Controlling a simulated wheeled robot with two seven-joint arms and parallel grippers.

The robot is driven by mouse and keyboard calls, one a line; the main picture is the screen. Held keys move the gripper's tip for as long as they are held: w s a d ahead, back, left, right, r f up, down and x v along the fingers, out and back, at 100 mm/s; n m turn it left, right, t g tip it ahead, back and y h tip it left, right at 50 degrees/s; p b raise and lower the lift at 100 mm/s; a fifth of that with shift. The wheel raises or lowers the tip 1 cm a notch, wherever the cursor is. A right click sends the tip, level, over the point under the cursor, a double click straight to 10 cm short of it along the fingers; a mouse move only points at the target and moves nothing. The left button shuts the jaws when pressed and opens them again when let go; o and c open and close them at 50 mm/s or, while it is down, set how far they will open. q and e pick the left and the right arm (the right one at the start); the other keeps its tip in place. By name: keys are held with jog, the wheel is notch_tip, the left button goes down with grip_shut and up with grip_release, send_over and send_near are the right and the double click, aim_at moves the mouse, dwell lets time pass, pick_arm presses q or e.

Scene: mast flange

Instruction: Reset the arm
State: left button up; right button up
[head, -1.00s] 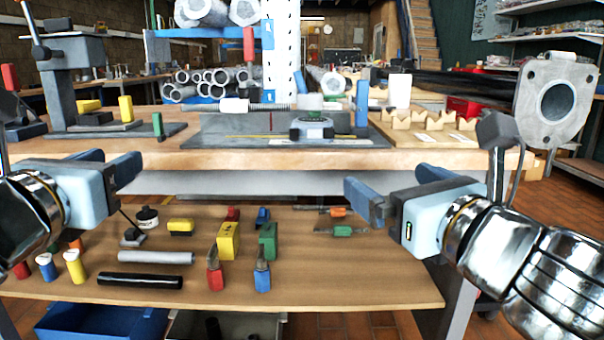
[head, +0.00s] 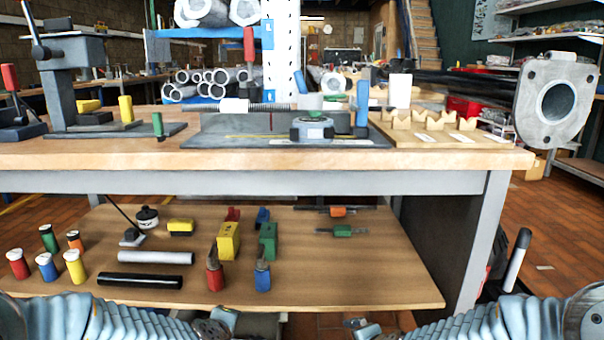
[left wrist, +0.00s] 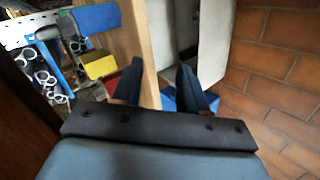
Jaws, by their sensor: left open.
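Both of my arms are lowered to the bottom edge of the head view, where only sleeved arm parts show low at left and right. My left gripper (left wrist: 159,76) shows in the left wrist view with its two dark fingers apart and nothing between them. It points past a wooden edge (left wrist: 140,40) toward a pale panel. A blue surface shows behind its fingers. My right gripper cannot be made out in the head view.
A workbench (head: 330,182) spans the view, with a grey press (head: 75,60) at left and a flange (head: 556,100) at right. Its lower shelf (head: 350,275) carries several bottles, blocks, a white tube (head: 156,257) and a black tube (head: 140,281). Brick-tiled floor (head: 545,225) is open at right.

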pick_arm(q)
jog(key=s+d+f+m+g+h, duration=0.1)
jog(key=s+f+m+g, duration=0.3)
jog(key=f, duration=0.6)
jog(key=s+d+f+m+g+h, duration=0.1)
jog(key=s+f+m, duration=0.2)
jog(key=s+f, duration=0.5)
jog(key=s+d+f+m+g+h, duration=0.15)
jog(key=s+f+m+g, duration=0.3)
jog(key=s+f, duration=0.55)
pick_arm(e)
jog(key=s+f+n+g+y, duration=0.1)
jog(key=s+f+n+g, duration=0.4)
jog(key=s+f, duration=0.6)
jog(key=s+f+n+g+y, duration=0.1)
jog(key=s+f+n+g, duration=0.2)
jog(key=s+f+n, duration=0.8)
pick_arm(q)
notch_tip(320, 180, up, 11)
jog(key=s+d+p, duration=0.1)
jog(key=p, duration=1.1)
jog(key=shift+s+m, duration=0.4)
jog(key=shift+m, duration=0.05)
pick_arm(e)
notch_tip(320, 180, up, 8)
jog(key=a+m, duration=0.1)
jog(key=m, duration=0.3)
jog(key=shift+w+r, duration=0.2)
jog(key=shift+w, duration=0.25)
